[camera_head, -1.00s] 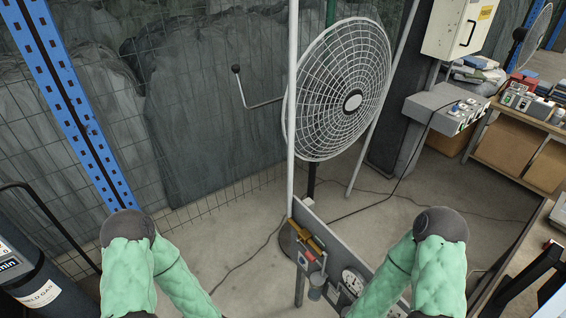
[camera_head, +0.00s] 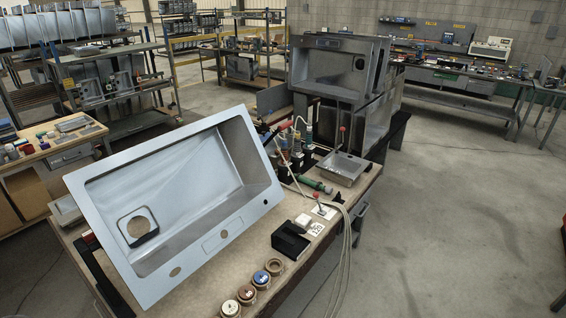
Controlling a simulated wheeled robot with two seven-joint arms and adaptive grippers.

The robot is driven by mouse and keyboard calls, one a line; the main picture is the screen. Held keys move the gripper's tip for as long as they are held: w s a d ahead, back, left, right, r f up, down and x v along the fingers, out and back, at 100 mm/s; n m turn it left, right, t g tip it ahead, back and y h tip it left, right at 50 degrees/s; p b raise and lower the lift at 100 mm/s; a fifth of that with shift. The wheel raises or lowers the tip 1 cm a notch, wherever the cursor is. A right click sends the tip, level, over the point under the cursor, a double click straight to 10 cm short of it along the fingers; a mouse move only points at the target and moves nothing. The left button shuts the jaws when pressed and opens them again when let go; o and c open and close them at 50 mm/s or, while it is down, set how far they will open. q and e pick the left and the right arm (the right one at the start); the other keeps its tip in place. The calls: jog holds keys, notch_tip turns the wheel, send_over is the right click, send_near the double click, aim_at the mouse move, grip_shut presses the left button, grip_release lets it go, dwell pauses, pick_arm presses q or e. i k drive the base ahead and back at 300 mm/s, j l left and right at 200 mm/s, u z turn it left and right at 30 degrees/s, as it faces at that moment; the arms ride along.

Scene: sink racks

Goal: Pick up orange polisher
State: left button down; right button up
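No tool that I can clearly identify as the orange polisher shows now. A small red-orange part (camera_head: 286,124) sticks up among dark upright tools (camera_head: 296,150) behind the sink; whether it belongs to a polisher I cannot tell. A green-bodied tool (camera_head: 314,185) lies on the workbench (camera_head: 225,272) near its right edge. A large steel sink (camera_head: 228,236) is propped tilted on the bench and hides part of what is behind it. Neither of my grippers is in view.
Several round discs (camera_head: 262,279) lie along the bench's front, near a black block (camera_head: 290,240). A steel tray (camera_head: 342,168) stands at the far right. Cables (camera_head: 345,245) hang over the right edge. Stacked sinks (camera_head: 337,68) stand behind. Open floor (camera_head: 450,220) lies right.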

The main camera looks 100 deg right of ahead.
aim_at(281, 165)
jog(key=z, duration=3.4)
jog(key=i+l, duration=0.1)
jog(key=l, duration=0.15)
jog(key=i+l+u, duration=0.1)
jog(key=l, duration=0.2)
jog(key=i+l+u, duration=0.2)
jog(key=i+l, duration=0.15)
jog(key=l, duration=0.3)
jog(key=i+l, duration=0.15)
jog(key=l, duration=0.15)
jog(key=i+l+u, duration=0.15)
jog(key=l, duration=0.2)
jog(key=i+l+u, duration=0.1)
jog(key=l, duration=0.25)
jog(key=i+l+u, duration=0.1)
jog(key=l, duration=0.25)
jog(key=i+l+u, duration=0.1)
jog(key=i+l, duration=0.15)
jog(key=l, duration=0.15)
